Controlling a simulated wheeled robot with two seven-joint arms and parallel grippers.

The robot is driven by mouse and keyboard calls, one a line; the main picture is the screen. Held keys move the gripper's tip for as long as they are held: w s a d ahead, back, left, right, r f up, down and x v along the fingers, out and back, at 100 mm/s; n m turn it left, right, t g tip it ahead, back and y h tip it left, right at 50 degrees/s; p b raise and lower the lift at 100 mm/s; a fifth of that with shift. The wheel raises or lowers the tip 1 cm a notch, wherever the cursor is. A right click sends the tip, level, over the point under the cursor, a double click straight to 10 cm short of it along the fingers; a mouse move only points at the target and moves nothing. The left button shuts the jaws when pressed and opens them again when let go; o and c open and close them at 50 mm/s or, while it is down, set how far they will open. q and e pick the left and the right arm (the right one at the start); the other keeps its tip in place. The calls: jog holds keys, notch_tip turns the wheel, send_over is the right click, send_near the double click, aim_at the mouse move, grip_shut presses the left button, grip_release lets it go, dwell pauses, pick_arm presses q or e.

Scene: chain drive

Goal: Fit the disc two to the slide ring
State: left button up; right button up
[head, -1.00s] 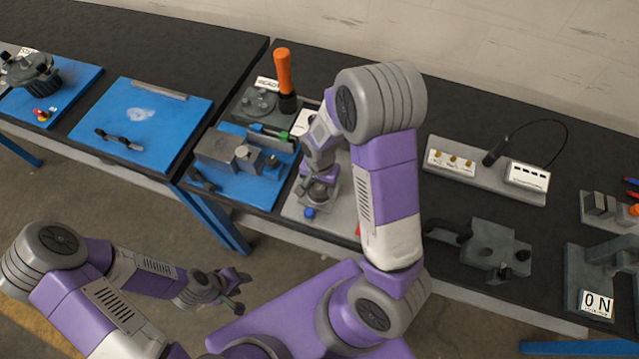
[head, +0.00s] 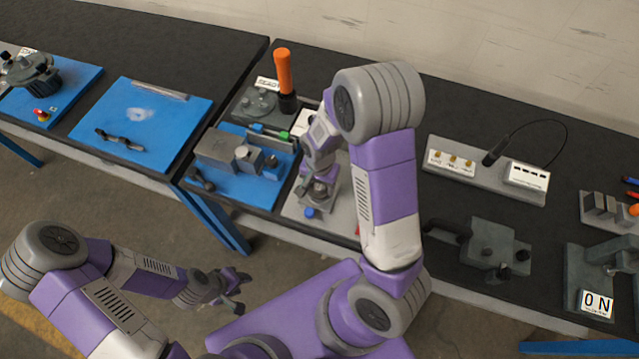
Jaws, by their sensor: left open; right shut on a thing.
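My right gripper (head: 319,197) points down over a light grey plate (head: 295,211) in the middle of the table's front side. It is shut on a small grey part, mostly hidden by the fingers; I cannot tell for sure that it is disc two. The slide ring cannot be made out; my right arm and gripper cover much of the plate. A blue knob (head: 309,212) shows at the plate's front, close to the gripper. My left gripper (head: 238,291) is open and empty, low in front of the table and away from all parts.
Left of the plate is a blue board (head: 240,187) with a grey block fixture (head: 222,152). Behind it stands an orange-handled tool (head: 284,75). To the right lie a dark fixture (head: 485,250) and a grey socket strip (head: 470,180) with a cable.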

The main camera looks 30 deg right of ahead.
aim_at(320, 186)
jog(key=shift+f+b, duration=0.4)
jog(key=shift+f, duration=0.15)
jog(key=o, duration=1.3)
jog(key=shift+r, duration=0.15)
notch_tip(320, 186, up, 7)
jog(key=shift+r+p, duration=0.2)
jog(key=shift+p, duration=0.6)
jog(key=shift+s, duration=0.1)
